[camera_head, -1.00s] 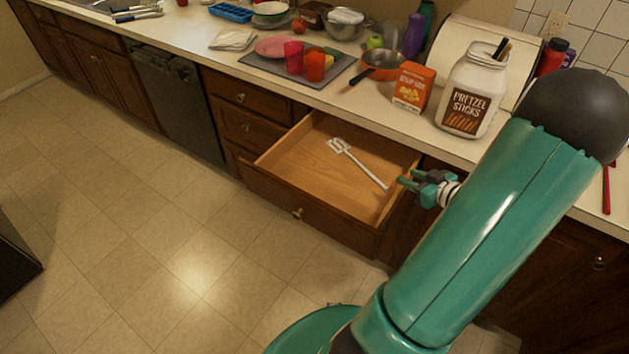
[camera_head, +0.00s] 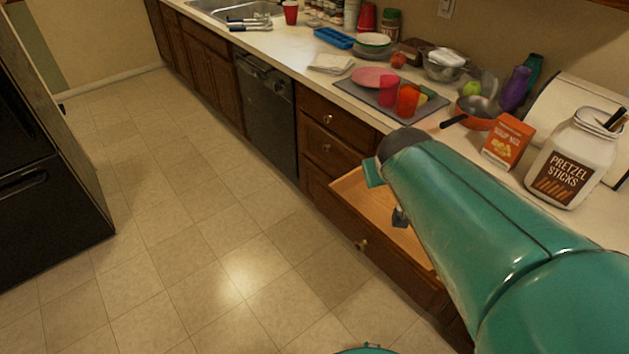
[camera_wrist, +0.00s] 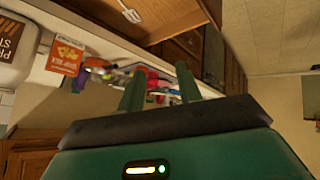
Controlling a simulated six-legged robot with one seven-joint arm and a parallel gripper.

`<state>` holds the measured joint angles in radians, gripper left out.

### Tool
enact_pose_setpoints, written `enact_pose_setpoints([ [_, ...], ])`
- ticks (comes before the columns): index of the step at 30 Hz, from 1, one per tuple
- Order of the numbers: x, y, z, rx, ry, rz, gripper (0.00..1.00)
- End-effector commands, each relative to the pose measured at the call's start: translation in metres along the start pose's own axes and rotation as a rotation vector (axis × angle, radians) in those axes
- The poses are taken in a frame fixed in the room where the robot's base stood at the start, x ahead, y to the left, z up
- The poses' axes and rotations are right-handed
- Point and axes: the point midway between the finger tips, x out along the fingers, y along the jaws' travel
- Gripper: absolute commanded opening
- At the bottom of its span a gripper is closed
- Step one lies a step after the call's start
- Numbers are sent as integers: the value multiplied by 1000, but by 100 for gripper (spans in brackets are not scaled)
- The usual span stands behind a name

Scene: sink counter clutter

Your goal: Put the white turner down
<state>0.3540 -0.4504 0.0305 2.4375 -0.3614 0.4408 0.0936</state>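The white turner (camera_wrist: 130,12) lies in the open wooden drawer, seen at the top of the wrist view. Its slotted head shows and the rest of it is cut off by the frame edge. In the head view my arm hides the turner and much of the drawer (camera_head: 375,205). In the wrist view my gripper (camera_wrist: 161,76) has its two green fingers apart with nothing held between them. The gripper is apart from the turner. In the head view only a small dark part near my gripper shows over the drawer.
The counter holds a pretzel sticks jar (camera_head: 571,160), an orange box (camera_head: 508,142), a pan (camera_head: 478,112) and a grey mat (camera_head: 352,88) with cups. A dark fridge (camera_head: 40,160) stands at left. The floor (camera_head: 190,230) between is clear.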

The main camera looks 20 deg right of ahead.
Motion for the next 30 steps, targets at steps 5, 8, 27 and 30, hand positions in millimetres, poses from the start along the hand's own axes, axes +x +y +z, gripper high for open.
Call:
enact_pose_setpoints([
  [5, -71, -78, 34, -12, -93, -212, 35],
  [8, -98, -104, 54, -31, -141, -309, 35],
  [27, -114, -119, 68, -46, -180, -373, 35],
  [30, -114, -119, 68, -46, -180, -372, 35],
])
